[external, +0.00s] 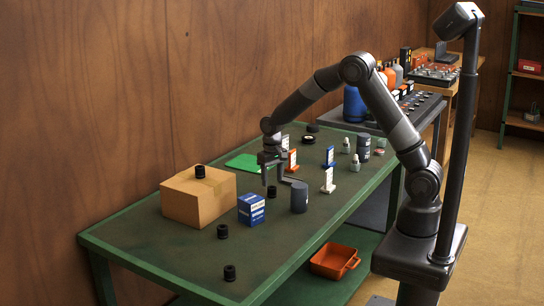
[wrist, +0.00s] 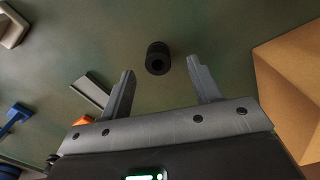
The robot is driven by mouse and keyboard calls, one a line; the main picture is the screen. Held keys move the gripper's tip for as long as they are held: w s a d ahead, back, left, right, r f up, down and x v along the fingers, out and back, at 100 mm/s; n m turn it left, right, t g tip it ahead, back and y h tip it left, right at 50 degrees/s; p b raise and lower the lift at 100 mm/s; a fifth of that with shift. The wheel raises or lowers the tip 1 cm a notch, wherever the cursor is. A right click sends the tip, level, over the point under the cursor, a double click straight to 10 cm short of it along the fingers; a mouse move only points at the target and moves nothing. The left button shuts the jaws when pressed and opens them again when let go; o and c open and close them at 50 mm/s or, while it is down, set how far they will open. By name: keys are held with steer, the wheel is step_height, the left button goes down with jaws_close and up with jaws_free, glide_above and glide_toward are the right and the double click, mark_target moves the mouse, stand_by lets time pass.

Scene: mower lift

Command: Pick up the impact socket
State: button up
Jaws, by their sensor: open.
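Several short black cylinders that look like sockets are on the green table (external: 175,262). One black socket (external: 271,191) stands below my gripper (external: 277,180). In the wrist view this socket (wrist: 158,57) shows a dark open end and sits just beyond the gap between my two fingers (wrist: 161,70). My gripper is open and empty, pointing down, and appears apart from the socket. Similar black pieces are on top of the cardboard box (external: 200,172) and on the near table (external: 222,231) (external: 230,272). I cannot tell their types apart.
The cardboard box (external: 198,203) is close on the right in the wrist view (wrist: 300,85). A blue carton (external: 251,209), a dark grey cylinder (external: 299,197) and small orange, blue and white stands are nearby. The front left of the table is mostly clear.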

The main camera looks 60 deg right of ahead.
mark_target(272, 187)
steer(key=f, duration=0.5)
steer(key=shift+w+d+f, duration=0.1)
steer(key=shift+w+d, duration=0.15)
steer(key=shift+d, duration=0.05)
steer(key=shift+c, duration=0.4)
steer(key=c, duration=1)
